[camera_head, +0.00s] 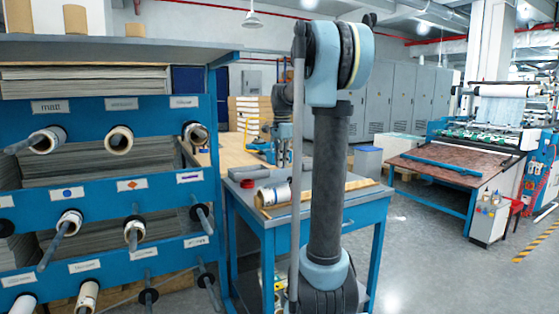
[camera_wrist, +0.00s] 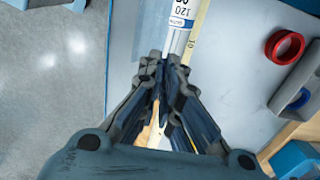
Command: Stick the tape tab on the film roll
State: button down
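The film roll (camera_head: 274,194) lies on the blue table, a white cylinder with a printed label. In the wrist view the roll (camera_wrist: 181,20), marked "120", sits at the top, just beyond my fingertips. My gripper (camera_wrist: 167,62) points toward its near end, and its dark fingers converge at the tips. Whether a small gap remains between the tips, or a thin tab is held there, I cannot tell. In the head view my gripper (camera_head: 281,155) is small, above the far side of the table. I cannot make out a tape tab.
A red ring (camera_wrist: 285,46) and a grey holder with a blue ring (camera_wrist: 298,99) lie right of the roll. A wooden ruler (camera_wrist: 199,24) runs beside it. The blue rack (camera_head: 100,180) with several roll spindles stands left. Floor is clear right of the table (camera_head: 352,208).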

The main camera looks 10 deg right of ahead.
jog(key=shift+w, duration=0.3)
jog(key=shift+f, duration=3.25)
jog(key=shift+f, duration=0.2)
jog(key=c, duration=1.7)
grip_release()
